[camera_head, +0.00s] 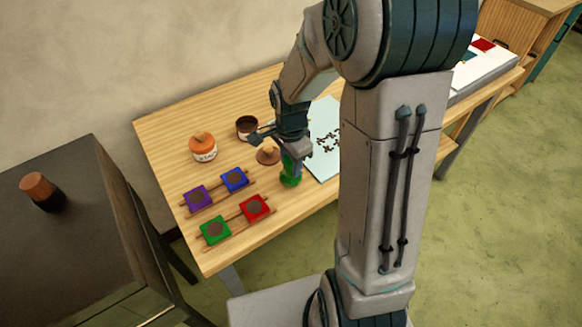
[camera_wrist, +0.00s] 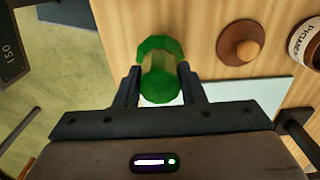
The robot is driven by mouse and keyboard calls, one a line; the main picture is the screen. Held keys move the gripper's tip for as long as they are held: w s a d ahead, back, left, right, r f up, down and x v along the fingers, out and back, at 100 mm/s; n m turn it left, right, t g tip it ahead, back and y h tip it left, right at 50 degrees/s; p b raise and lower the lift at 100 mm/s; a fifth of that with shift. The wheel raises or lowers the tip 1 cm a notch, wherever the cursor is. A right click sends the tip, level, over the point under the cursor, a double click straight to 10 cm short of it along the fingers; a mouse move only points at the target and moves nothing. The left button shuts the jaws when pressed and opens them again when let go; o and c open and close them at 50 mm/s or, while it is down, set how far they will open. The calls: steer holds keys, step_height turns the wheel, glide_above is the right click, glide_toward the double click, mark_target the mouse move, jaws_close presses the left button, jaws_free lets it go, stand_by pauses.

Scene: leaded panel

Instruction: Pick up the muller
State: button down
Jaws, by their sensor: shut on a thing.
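The muller (camera_head: 291,181) is a green, glassy piece with a wide round foot and a narrower grip. It is near the middle of the wooden table, just left of the pale slab. My gripper (camera_head: 290,158) is above it with the fingers pointing down and shut on its upper part. In the wrist view the muller (camera_wrist: 160,85) sits between the two dark fingers (camera_wrist: 158,74), with its wide foot beyond them. It looks upright. I cannot tell whether its foot touches the table. My arm hides some of the slab.
The pale slab (camera_head: 322,118) carries dark marks. A brown knobbed piece (camera_head: 268,156) is close left of the muller. Racks hold a purple block (camera_head: 198,197), blue (camera_head: 235,180), green (camera_head: 215,231) and red (camera_head: 255,209).

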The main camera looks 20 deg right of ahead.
steer(key=s+d+r+b, duration=0.1)
steer(key=d+r, duration=0.7)
steer(key=d, duration=0.3)
steer(key=shift+s+d+b, duration=0.3)
steer(key=shift+s+b, duration=0.1)
steer(key=c, duration=1.9)
jaws_free()
steer(key=shift+f, duration=0.1)
